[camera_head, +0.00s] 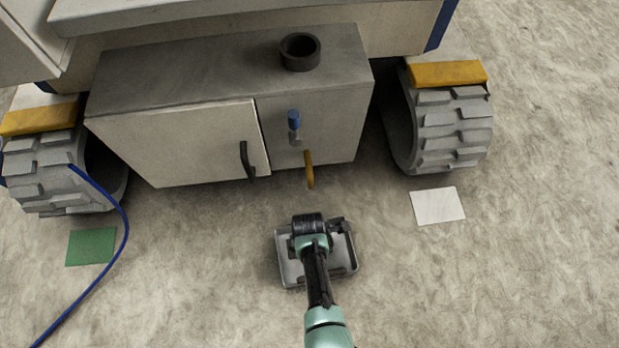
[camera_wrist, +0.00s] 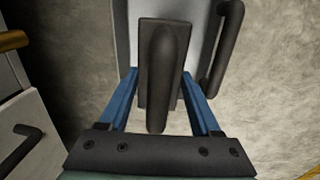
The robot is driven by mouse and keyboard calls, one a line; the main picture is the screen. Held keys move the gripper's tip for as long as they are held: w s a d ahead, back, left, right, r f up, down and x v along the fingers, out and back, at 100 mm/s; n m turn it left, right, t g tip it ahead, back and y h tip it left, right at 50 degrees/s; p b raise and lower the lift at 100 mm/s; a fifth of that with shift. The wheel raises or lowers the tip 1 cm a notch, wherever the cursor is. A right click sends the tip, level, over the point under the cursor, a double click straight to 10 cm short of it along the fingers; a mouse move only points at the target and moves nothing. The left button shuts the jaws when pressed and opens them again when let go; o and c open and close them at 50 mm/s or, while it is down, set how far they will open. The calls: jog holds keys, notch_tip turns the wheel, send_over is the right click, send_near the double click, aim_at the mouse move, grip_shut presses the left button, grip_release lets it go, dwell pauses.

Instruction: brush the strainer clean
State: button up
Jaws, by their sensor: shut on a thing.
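My gripper (camera_head: 318,226) is low over a grey tray-like piece (camera_head: 289,272) on the ground in the head view. In the wrist view its two blue fingers (camera_wrist: 160,78) are shut on a dark block with a rounded grip, which looks like the brush (camera_wrist: 163,60). The grey piece shows behind it (camera_wrist: 205,14), with a dark bar handle (camera_wrist: 222,50) along its right side. My wrist hides much of it in the head view. I cannot tell whether the brush touches it. No mesh is visible, so I cannot identify the strainer with certainty.
A tracked vehicle carries a grey box (camera_head: 190,80) with a black-handled door (camera_head: 190,140), a blue-handled valve (camera_head: 294,120), a yellow lever (camera_head: 309,168) and a dark open cylinder (camera_head: 300,52) on top.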

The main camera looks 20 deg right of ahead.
jog(key=shift+s+d, duration=0.2)
jog(key=shift+d, duration=0.55)
jog(key=shift+s+d, duration=0.15)
jog(key=shift+d, duration=0.6)
jog(key=shift+a, duration=0.1)
jog(key=shift+w+a, duration=0.15)
jog(key=shift+a, duration=0.6)
jog(key=shift+w+a, duration=0.15)
jog(key=shift+a, duration=0.55)
jog(key=shift+s+d+p, duration=0.15)
jog(key=shift+s+d, duration=0.05)
jog(key=shift+d, duration=0.55)
jog(key=shift+s+d+p, duration=0.15)
jog(key=shift+d, duration=0.6)
notch_tip(320, 180, up, 7)
jog(key=p, duration=0.7)
